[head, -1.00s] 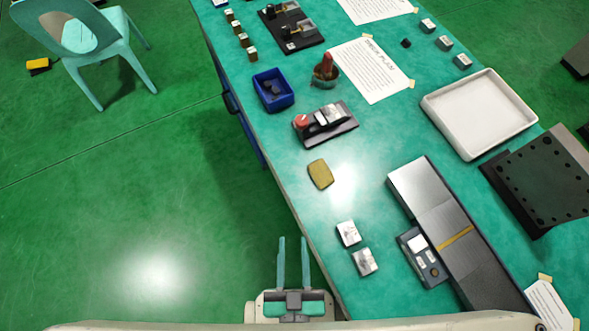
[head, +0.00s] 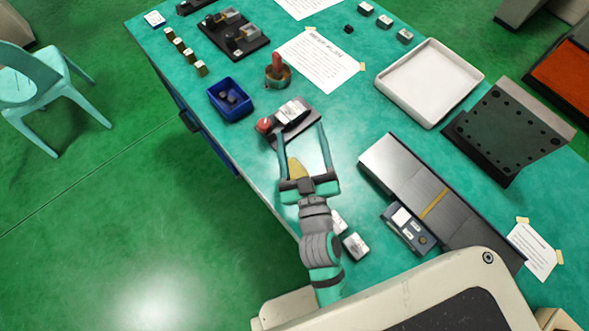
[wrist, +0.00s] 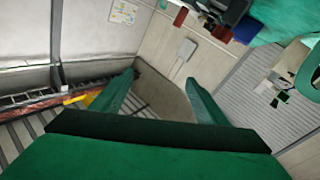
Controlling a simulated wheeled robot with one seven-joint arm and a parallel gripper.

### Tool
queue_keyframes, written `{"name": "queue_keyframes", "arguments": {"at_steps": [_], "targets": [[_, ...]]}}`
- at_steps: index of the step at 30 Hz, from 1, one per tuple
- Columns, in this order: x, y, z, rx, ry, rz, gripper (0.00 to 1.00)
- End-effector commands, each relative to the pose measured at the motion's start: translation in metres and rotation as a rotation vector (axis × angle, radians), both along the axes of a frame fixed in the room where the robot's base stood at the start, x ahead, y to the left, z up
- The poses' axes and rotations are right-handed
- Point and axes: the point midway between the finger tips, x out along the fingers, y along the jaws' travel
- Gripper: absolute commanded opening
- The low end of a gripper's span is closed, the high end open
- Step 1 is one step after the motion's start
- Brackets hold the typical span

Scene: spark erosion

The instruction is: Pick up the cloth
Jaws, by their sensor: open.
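A mustard-yellow cloth (head: 297,168), small and flat, lies on the teal table near its left edge in the head view. My gripper partly covers it there. My gripper (head: 300,132) is open, with two teal fingers spread apart and nothing seen between them. It appears above the table, the fingers pointing away toward the red-knobbed device; its height is hard to tell. In the wrist view my open gripper (wrist: 160,85) faces the room's walls and floor, and I cannot make out the cloth there.
The red-knobbed device (head: 285,120) lies just beyond the cloth. A blue bin (head: 232,112) stands to the left. Metal blocks (head: 356,246) sit near my arm, and a long steel block (head: 405,175) lies right. A white tray (head: 388,84) stands farther back.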

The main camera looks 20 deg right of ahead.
Motion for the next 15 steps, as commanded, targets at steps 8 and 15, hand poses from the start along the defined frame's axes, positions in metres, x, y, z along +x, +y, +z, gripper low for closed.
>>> {"name": "queue_keyframes", "arguments": {"at_steps": [8, 15], "targets": [[0.051, -0.066, 0.091, 0.004, -0.182, -0.189, 0.67], [0.061, -0.126, 0.165, 0.089, -0.342, -0.384, 0.67]]}}
